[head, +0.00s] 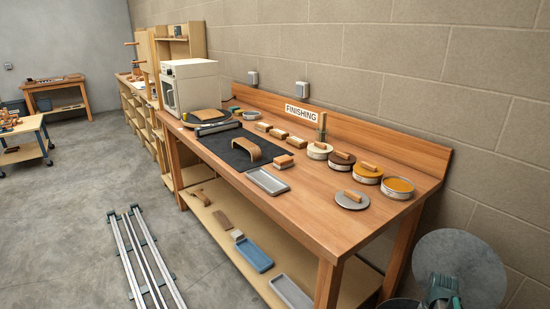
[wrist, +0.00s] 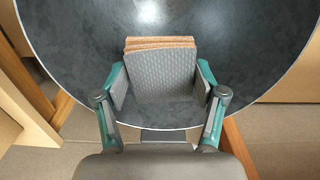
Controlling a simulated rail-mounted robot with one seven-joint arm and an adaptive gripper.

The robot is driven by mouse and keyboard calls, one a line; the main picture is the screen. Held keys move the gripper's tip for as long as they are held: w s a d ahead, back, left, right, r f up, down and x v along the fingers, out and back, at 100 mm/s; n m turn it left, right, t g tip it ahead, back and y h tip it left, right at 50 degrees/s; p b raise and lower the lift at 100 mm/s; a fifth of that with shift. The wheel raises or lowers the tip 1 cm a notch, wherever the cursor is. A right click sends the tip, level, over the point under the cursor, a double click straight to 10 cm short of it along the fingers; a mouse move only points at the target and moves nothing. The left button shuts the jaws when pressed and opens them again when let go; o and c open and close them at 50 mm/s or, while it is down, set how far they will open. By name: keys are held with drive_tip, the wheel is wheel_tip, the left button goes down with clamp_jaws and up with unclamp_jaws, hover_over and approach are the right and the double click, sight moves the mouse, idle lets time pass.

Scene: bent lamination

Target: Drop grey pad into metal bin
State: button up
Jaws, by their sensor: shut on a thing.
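My gripper (wrist: 161,84) is shut on the grey pad (wrist: 160,75), with a finger on each side of it in the wrist view. The pad has a textured grey face and orange-brown layers along its far edge. A large round dark grey disc (wrist: 240,50) with a pale rim fills the view behind the pad. In the head view, my teal gripper (head: 441,291) is at the bottom right, in front of the disc (head: 470,262). A dark curved rim (head: 397,304) beside it, cut off by the frame, appears to be part of the metal bin. The pad is not discernible there.
The wooden workbench (head: 330,226) stands left of my gripper, its right leg (head: 397,250) close by. Tins, sanding blocks and a dark mat (head: 232,146) lie on top. The lower shelf (head: 220,247) holds trays. A block wall (head: 500,150) stands behind.

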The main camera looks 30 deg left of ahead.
drive_tip(key=o, duration=1.1)
wheel_tip(320, 180, up, 12)
idle(0.5)
